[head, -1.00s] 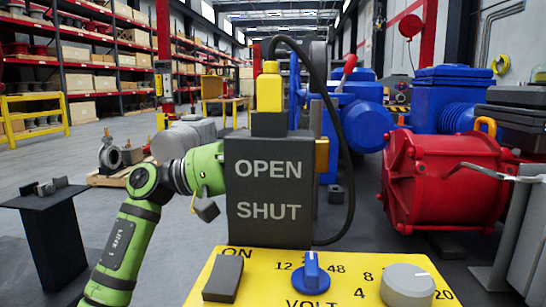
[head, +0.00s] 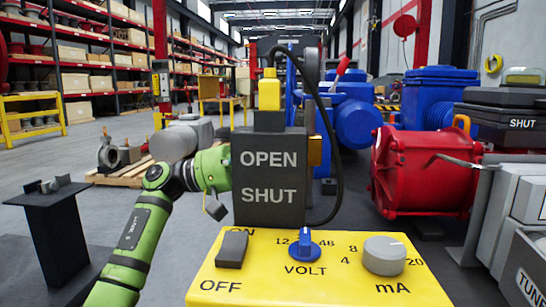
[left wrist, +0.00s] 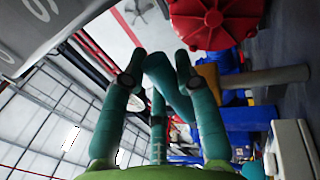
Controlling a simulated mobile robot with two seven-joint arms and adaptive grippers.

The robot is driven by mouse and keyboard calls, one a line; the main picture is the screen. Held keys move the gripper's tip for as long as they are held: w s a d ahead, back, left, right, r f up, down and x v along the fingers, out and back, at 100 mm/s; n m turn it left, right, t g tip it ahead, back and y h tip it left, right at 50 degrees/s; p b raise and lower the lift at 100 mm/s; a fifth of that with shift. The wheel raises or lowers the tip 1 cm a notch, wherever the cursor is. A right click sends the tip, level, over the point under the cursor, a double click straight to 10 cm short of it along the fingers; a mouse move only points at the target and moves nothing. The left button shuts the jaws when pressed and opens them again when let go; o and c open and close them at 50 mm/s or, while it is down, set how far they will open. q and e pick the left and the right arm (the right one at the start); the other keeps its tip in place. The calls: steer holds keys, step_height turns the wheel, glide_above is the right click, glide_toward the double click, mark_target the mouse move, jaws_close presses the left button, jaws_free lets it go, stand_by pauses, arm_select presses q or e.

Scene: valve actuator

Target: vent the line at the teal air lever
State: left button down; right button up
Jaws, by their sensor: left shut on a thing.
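The teal air lever (left wrist: 168,82) appears as a teal bar between my left gripper's fingers in the left wrist view. My left gripper (left wrist: 160,68) is shut on it, with similarly dark teal fingers on both sides. In the head view my green left arm reaches in from the left, and its wrist meets the left edge of the dark OPEN/SHUT box (head: 270,215). The fingers and the lever are hidden behind that box there. My right gripper is in neither view.
A yellow panel (head: 215,298) with a switch, a blue knob and a grey knob stands in front. A red drum-shaped housing (head: 425,175) and blue actuators (head: 358,125) are to the right. A black pedestal (head: 55,225) stands at left. Open floor lies beyond.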

arm_select(q)
steer(key=shift+f, duration=0.15)
steer(key=c, duration=0.9)
jaws_free()
steer(key=shift+a, duration=0.25)
steer(key=v, duration=1.1)
steer(key=shift+a, duration=0.25)
steer(key=shift+f, duration=0.15)
